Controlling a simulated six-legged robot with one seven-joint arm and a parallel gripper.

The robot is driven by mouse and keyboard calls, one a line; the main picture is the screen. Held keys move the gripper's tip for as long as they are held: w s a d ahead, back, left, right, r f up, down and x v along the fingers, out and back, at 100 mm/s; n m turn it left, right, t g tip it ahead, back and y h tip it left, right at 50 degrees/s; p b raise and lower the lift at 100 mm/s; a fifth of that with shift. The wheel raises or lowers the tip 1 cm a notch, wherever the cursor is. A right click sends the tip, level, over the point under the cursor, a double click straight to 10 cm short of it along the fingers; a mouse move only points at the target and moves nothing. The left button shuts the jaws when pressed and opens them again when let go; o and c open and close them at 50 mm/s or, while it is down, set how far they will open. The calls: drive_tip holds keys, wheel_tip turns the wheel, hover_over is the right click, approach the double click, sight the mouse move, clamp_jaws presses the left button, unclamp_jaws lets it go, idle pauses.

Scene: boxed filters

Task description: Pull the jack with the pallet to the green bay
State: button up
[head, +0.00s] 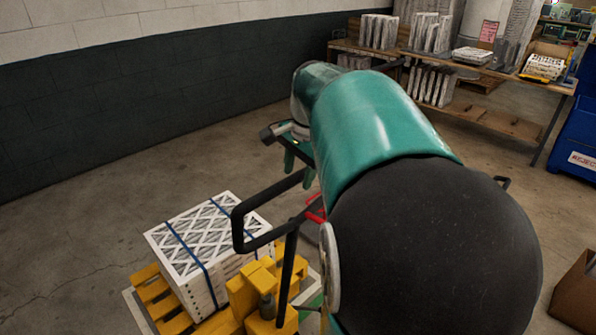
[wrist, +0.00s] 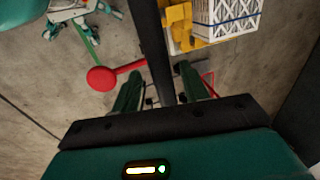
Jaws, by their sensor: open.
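The yellow pallet jack (head: 262,292) stands at the lower middle of the head view and also shows in the wrist view (wrist: 178,25). Its black loop handle (head: 239,228) rises toward my arm. The yellow pallet (head: 150,293) carries a white filter stack (head: 203,238) with blue straps. My gripper (head: 298,171) is open beside the upper end of the handle. In the wrist view, the black handle bar (wrist: 150,35) passes between the green fingers of my gripper (wrist: 160,72); whether they touch it is unclear. My arm hides part of the handle. I cannot clearly identify the green bay.
A red disc (wrist: 102,78) on a rod lies left of the bar in the wrist view. A workbench (head: 500,72) with filters stands at the back, a blue reject bin (head: 577,135) and a cardboard box (head: 577,290) at right. The floor toward the left wall is clear.

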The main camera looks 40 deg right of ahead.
drive_tip(key=shift+w+f, duration=0.1)
drive_tip(key=shift+f, duration=0.05)
clamp_jaws()
idle(0.4)
